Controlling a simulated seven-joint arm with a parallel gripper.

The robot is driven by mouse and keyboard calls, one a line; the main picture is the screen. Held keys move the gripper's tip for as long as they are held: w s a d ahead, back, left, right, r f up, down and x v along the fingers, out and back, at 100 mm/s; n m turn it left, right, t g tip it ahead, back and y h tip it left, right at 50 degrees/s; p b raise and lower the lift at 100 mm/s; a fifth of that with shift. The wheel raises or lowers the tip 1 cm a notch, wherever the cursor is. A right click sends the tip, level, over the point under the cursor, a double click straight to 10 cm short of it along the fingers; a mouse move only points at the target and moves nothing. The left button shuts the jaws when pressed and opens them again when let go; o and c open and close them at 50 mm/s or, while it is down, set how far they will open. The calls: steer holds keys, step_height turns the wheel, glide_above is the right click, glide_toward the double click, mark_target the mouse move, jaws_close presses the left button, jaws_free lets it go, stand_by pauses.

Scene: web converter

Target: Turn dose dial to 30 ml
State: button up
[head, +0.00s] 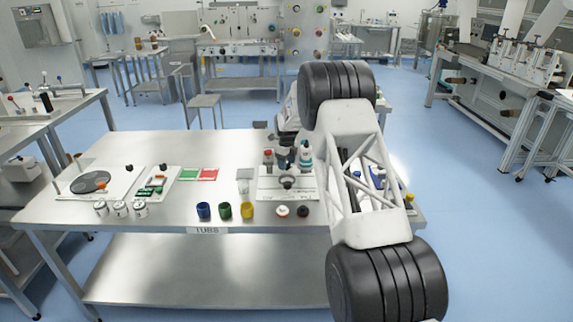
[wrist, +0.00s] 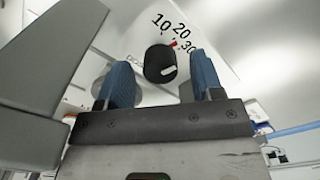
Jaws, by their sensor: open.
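The dose dial (wrist: 160,64) is a black round knob on a pale panel (wrist: 222,28) in the wrist view. The numbers 10, 20 and 30 are printed in an arc above and to the right of it. A red mark shows at the knob's upper right edge, near 20 and 30. A white bar shows on the knob's lower right face. My gripper (wrist: 162,62) is open, with one blue finger on each side of the knob. I cannot tell whether the fingers touch it. In the head view, my arm covers part of the bench and the dial cannot be made out.
The steel bench (head: 150,212) holds blue, green and yellow cups (head: 225,211), several small metal cans (head: 120,208) and a white board with a grey disc (head: 90,182). A bottle with a red cap (head: 268,157) stands by my arm.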

mark_target(288, 163)
steer(key=shift+r, duration=3.55)
steer(key=shift+r, duration=0.1)
steer(key=n, duration=0.2)
steer(key=r+n, duration=0.1)
steer(key=n, duration=0.1)
steer(key=shift+w+a+r+n, duration=0.1)
steer(key=shift+w+n, duration=0.1)
steer(key=shift+n, duration=0.1)
steer(key=m, duration=3.5)
steer(key=shift+m, duration=0.3)
steer(key=n, duration=0.4)
steer(key=f+n, duration=0.1)
steer(key=n, duration=0.1)
steer(key=shift+s+d+f+n, duration=0.1)
steer(key=shift+d+n, duration=0.25)
steer(key=shift+n, duration=0.05)
